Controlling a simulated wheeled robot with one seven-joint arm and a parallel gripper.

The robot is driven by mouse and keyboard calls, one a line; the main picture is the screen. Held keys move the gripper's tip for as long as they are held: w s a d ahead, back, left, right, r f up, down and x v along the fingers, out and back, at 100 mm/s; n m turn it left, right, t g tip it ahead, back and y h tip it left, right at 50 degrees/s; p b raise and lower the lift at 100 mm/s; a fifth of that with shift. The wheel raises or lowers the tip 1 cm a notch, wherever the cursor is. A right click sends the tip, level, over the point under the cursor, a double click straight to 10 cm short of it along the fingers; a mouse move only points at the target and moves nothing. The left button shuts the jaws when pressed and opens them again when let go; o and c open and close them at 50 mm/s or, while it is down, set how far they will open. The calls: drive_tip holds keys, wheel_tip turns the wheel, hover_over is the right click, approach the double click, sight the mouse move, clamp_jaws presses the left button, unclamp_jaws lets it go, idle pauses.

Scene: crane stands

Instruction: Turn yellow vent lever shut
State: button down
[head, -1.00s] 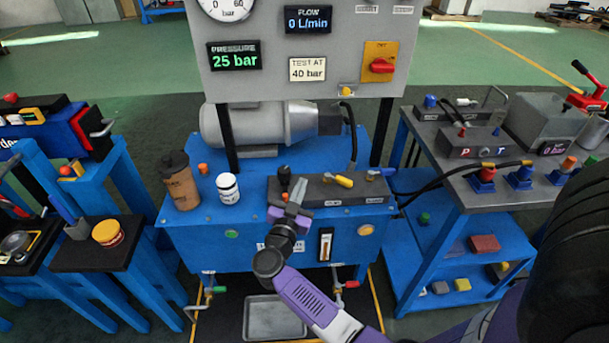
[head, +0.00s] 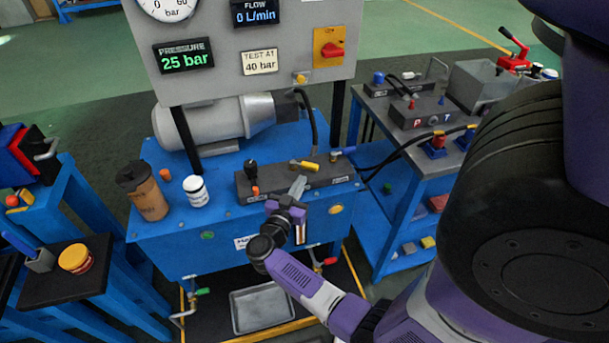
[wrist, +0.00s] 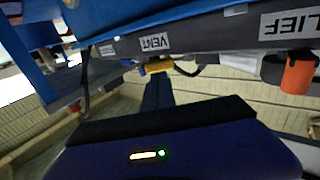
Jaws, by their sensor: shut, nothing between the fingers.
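The yellow vent lever (head: 304,165) lies roughly sideways on top of the dark valve block (head: 330,172), its handle end towards the right. In the wrist view the yellow lever (wrist: 158,66) shows below the VENT label. My gripper (head: 298,186) is shut and empty. Its fingertips are at the front of the block, just below the lever in the head view. I cannot tell whether they touch the block, but they look apart from the lever.
A brown cup (head: 147,190) and white jar (head: 196,190) stand left on the blue bench. The gauge panel (head: 260,85) rises behind. It reads 25 bar.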

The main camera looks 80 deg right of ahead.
sight(312, 168)
drive_tip(key=shift+s+d, duration=0.2)
drive_tip(key=shift+d, duration=0.85)
drive_tip(key=shift+s+d, duration=0.2)
drive_tip(key=shift+d, duration=0.85)
drive_tip(key=shift+s+t, duration=0.1)
drive_tip(key=shift+t, duration=0.2)
drive_tip(key=shift+s+d+r+n+t+p, duration=0.1)
drive_tip(key=shift+s+d+n+t+p, duration=0.1)
drive_tip(key=shift+n+t+p, duration=0.3)
drive_tip(key=shift+s+d+r+n+t+p, duration=0.1)
drive_tip(key=shift+s+d+n+t+p, duration=0.05)
drive_tip(key=shift+n+t+p, duration=0.3)
drive_tip(key=n+t, duration=0.1)
drive_tip(key=d+t, duration=0.1)
drive_tip(key=t, duration=0.1)
drive_tip(key=n+t, duration=0.1)
drive_tip(key=shift+s+d+f+n+t+p, duration=0.25)
drive_tip(key=shift+s+n+p, duration=0.1)
drive_tip(key=shift+s, duration=0.05)
drive_tip(key=shift+d+t, duration=0.15)
drive_tip(key=shift+t, duration=0.15)
drive_tip(key=shift+s+d+p, duration=0.2)
drive_tip(key=shift+d+p, duration=0.1)
drive_tip(key=shift+d, duration=0.4)
drive_tip(key=shift+d+r, duration=0.1)
drive_tip(key=shift+d, duration=0.05)
drive_tip(key=shift+s, duration=0.1)
